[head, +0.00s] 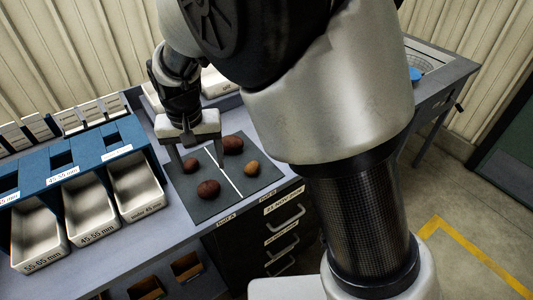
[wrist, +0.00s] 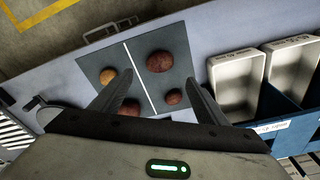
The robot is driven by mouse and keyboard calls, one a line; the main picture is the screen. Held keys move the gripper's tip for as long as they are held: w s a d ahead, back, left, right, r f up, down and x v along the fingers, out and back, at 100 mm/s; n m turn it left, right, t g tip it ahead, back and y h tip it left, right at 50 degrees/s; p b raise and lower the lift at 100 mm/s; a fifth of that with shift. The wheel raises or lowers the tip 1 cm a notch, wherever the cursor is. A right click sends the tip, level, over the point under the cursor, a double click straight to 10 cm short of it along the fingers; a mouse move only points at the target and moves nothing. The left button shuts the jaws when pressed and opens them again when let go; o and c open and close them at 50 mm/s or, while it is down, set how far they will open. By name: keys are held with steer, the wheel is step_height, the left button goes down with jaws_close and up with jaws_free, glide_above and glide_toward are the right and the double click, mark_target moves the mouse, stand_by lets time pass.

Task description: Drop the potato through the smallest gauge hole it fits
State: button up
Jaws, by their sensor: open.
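Several potatoes lie on a dark mat (head: 228,196) split by a white line. Left of the line are a small reddish one (head: 192,165) and a large brown one (head: 208,189). Right of it are a tan one (head: 251,167) and a reddish one (head: 233,144). My gripper (head: 196,160) is open and empty over the mat; its fingers (wrist: 157,80) are spread wide in the wrist view. There the reddish potato right of the line (wrist: 130,105) is partly hidden by a finger. The blue gauge box (head: 113,157) has dark square holes in its top.
White trays marked "55-65 mm" (head: 38,240), "45-55 mm" (head: 89,209) and "under 45 mm" (head: 137,187) stand before the gauge. Drawers (head: 286,223) sit below the bench's front edge. A white bin (head: 216,83) is behind my gripper. My arm hides the bench right of the mat.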

steer(key=s+d+r+t+y, duration=0.1)
steer(key=s+d+r, duration=0.2)
steer(key=d+r, duration=0.9)
steer(key=s+d+r+m+t+h, duration=0.1)
steer(key=s+d+r+t, duration=0.2)
steer(key=s+d, duration=0.9)
steer(key=d+r, duration=0.1)
steer(key=d, duration=0.2)
steer(key=shift+s, duration=0.35)
steer(key=shift+o, duration=0.4)
